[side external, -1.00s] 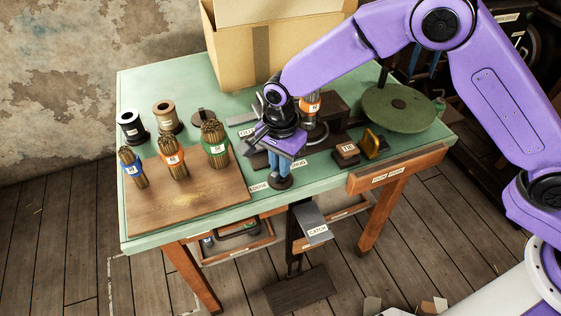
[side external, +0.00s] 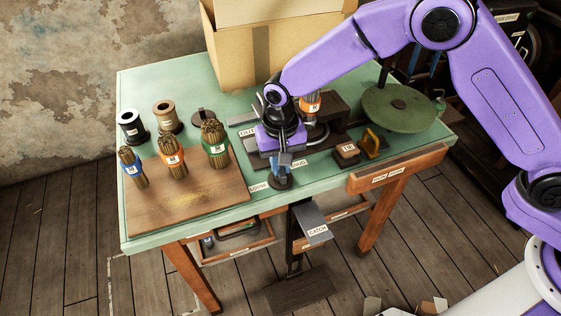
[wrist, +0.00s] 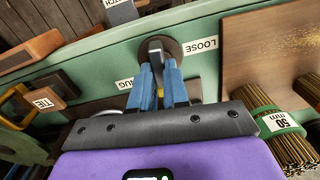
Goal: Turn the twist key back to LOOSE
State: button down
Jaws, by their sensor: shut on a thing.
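The twist key (wrist: 156,46) is a grey grip on a dark round base, at the top middle of the wrist view and at the table's front edge in the side view (side external: 282,184). My gripper (wrist: 160,72) has its blue fingers shut on the key from above; it also shows in the side view (side external: 278,174). The fingers hide much of the key, so I cannot tell exactly which way it points. The LOOSE label (wrist: 200,47) lies on one side of the base and the SNUG label (wrist: 126,83), partly covered, on another.
A wooden board (side external: 190,208) with several banded bundles stands left of my gripper. A TIE block (side external: 346,153) and a yellow piece (side external: 375,142) lie to the right. A dark press block (side external: 335,112), a green disc (side external: 398,106) and a cardboard box (side external: 240,55) stand behind.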

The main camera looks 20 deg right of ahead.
aim_at(281, 167)
jog(key=n, duration=0.5)
jog(key=shift+r+n, duration=0.1)
jog(key=shift+n, duration=0.2)
jog(key=n, duration=0.4)
jog(key=shift+n, duration=0.3)
jog(key=n, duration=0.8)
jog(key=shift+n, duration=0.6)
jog(key=c, duration=1.1)
grip_release()
notch_tip(281, 167, up, 17)
jog(key=shift+r, duration=0.2)
